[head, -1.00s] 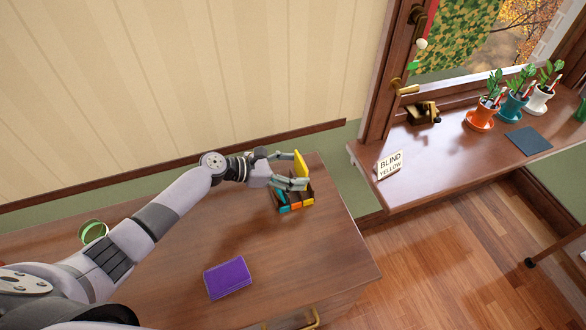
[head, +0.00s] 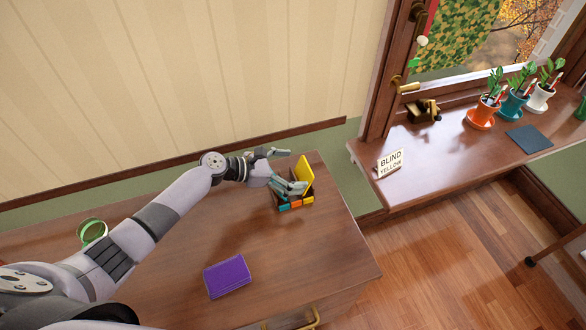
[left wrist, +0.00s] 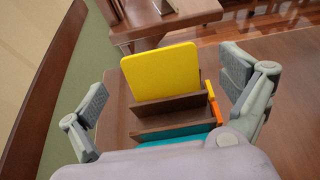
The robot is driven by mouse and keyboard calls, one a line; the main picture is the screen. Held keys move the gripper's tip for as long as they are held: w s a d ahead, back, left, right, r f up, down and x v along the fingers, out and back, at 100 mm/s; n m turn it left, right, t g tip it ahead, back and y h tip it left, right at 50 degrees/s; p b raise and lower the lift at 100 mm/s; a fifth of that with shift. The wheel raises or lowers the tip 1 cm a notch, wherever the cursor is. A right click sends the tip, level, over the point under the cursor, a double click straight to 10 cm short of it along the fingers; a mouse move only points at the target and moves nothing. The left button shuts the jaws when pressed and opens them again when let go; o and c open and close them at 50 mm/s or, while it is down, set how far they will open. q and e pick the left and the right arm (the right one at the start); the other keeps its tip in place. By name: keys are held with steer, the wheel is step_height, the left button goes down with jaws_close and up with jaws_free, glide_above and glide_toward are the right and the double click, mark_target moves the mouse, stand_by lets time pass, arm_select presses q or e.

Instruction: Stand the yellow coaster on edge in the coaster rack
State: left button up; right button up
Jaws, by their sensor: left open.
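The yellow coaster (head: 304,172) stands on edge in the right end slot of the small wooden coaster rack (head: 310,188). In the left wrist view the yellow coaster (left wrist: 162,70) rises behind the brown dividers of the rack (left wrist: 170,105), its broad face toward the camera. My left gripper (head: 288,169) is open, its fingers spread wide. In the left wrist view one finger is on each side of the coaster, with visible gaps. The coaster's lower edge is hidden by a divider. My right gripper is not in view.
The rack front has teal, orange and yellow marks. A purple block (head: 228,277) lies on the desk (head: 300,250), and a green ring-shaped item (head: 92,232) at left. A sill at right holds a sign (head: 390,163), a dark blue mat (head: 528,140) and potted plants.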

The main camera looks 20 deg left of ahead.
arm_select(q)
steer(key=v, duration=1.2)
steer(key=shift+s+f, duration=0.1)
